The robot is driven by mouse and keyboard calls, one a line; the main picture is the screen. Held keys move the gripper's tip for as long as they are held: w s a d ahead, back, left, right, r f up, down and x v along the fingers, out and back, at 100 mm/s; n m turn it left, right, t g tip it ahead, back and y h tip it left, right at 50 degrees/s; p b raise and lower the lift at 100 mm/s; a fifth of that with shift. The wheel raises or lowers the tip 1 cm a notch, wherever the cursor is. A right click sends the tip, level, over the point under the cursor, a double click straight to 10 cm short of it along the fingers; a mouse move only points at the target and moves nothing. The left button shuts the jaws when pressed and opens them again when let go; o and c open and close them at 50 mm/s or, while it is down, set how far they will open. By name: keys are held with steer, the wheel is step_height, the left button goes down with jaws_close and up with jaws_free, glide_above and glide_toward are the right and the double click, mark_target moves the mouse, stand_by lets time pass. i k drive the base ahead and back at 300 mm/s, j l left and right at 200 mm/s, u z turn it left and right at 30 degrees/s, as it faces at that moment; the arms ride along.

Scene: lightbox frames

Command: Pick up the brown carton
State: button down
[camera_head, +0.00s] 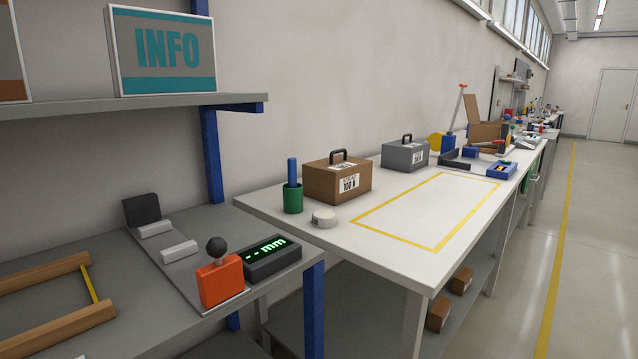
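A brown box (336,184) with a black handle and a white label stands on the white table (387,250), near its back left. Two small brown cartons lie on the shelf under that table, a nearer one (438,313) and a farther one (461,281). An open brown cardboard box (487,133) stands farther back on the table with its flap raised. I cannot tell which of these is the carton meant. My gripper is not in view.
A green cup (292,198) with a blue stick and a white round item (324,218) stand beside the handled box. A grey handled case (404,157) is behind it. The yellow-outlined area is empty. A grey bench (205,232) stands at left; floor is clear at right.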

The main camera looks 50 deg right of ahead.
mark_target(333, 181)
steer(key=z, duration=1)
